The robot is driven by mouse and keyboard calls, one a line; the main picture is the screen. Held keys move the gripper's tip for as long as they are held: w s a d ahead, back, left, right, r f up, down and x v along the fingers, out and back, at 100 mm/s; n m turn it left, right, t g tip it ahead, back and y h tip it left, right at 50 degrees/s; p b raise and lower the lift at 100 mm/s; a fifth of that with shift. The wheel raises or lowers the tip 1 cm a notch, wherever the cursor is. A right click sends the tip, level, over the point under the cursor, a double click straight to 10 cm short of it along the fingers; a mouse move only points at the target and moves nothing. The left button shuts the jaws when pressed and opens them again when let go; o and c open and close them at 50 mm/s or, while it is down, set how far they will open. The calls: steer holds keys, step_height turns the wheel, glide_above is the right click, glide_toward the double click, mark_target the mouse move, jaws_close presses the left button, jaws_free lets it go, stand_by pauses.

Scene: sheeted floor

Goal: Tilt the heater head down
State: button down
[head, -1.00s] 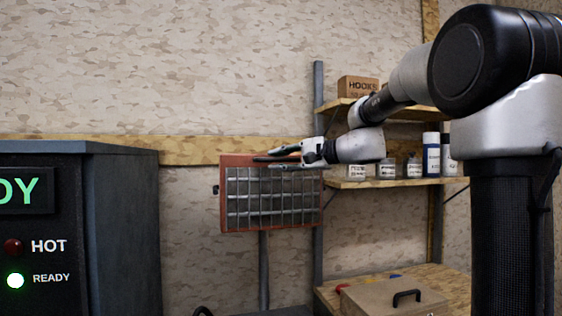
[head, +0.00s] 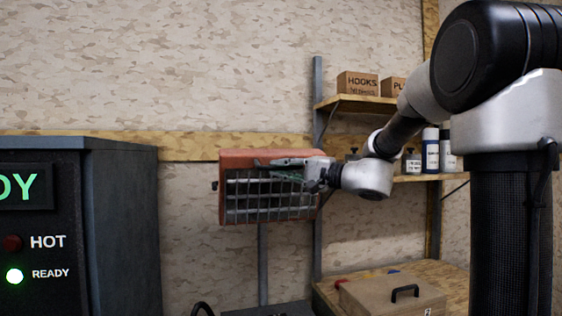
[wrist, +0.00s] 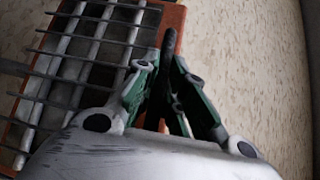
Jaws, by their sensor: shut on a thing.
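The heater head (head: 240,155) is an orange box with a dark wire grille over pale bars. It sits on a grey post (head: 263,265) in the middle of the head view. Its face leans downward and its top shows. In the wrist view its orange edge (wrist: 174,20) and grille fill the left side. My gripper (head: 272,168) reaches in from the right across the upper grille. In the wrist view its green-sided fingers (wrist: 166,68) are closed around a dark bar-like handle (wrist: 169,42) at the heater's edge.
A dark cabinet (head: 122,230) with lit READY lettering stands at the left. Wooden shelves (head: 365,103) with boxes and bottles are behind my arm. A wooden case (head: 375,298) with a black handle lies at lower right. The wall left of the heater is clear.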

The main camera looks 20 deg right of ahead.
step_height(320, 180, down, 8)
steer(key=s+n+y, duration=0.1)
steer(key=n, duration=0.1)
steer(key=shift+s+r+t+y, duration=0.15)
steer(key=shift+s+t+y, duration=0.15)
steer(key=shift+s, duration=0.1)
stand_by(0.4)
steer(key=c, duration=1.5)
jaws_free()
steer(key=shift+d, duration=0.1)
steer(key=v, duration=1.2)
